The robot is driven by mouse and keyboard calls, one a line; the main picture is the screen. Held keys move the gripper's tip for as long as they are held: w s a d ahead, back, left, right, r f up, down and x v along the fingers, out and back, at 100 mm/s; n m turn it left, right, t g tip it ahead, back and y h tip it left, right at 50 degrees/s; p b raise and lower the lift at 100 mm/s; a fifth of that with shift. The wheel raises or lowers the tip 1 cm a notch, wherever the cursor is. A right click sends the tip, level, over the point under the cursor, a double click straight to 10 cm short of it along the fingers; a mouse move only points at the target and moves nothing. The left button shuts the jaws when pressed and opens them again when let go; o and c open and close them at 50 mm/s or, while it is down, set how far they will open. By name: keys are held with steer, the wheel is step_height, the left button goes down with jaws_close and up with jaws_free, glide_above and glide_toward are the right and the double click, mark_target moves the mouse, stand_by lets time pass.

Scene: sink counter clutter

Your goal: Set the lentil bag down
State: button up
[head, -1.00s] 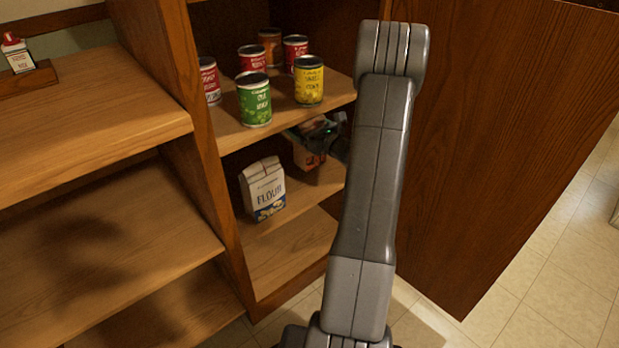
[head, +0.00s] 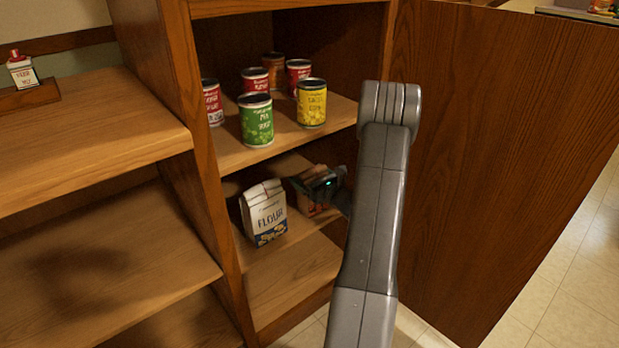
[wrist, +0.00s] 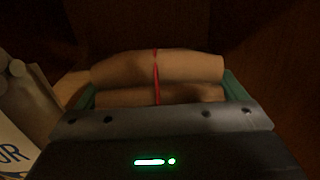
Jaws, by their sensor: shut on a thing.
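The lentil bag (head: 313,204) is a tan bag with a reddish label, on or just above the shelf below the cans in the head view; I cannot tell whether it touches the board. In the wrist view the bag (wrist: 160,68) shows a rolled brown top with a red band around it. My gripper (head: 322,184) is shut on the bag's upper part from above. In the wrist view my gripper (wrist: 160,105) has green fingers at both sides of the bag.
A white flour bag (head: 264,213) stands just left of the lentil bag; it also shows at the left of the wrist view (wrist: 15,120). Several cans, including a green one (head: 257,120) and a yellow one (head: 311,103), stand on the shelf above. A wooden cabinet door (head: 490,150) is at the right.

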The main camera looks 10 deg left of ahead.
steer(key=shift+f, duration=0.1)
steer(key=o, duration=1.1)
steer(key=shift+c, duration=0.2)
steer(key=shift+r, duration=0.2)
steer(key=p+v, duration=0.2)
steer(key=v, duration=1)
steer(key=shift+s, duration=0.1)
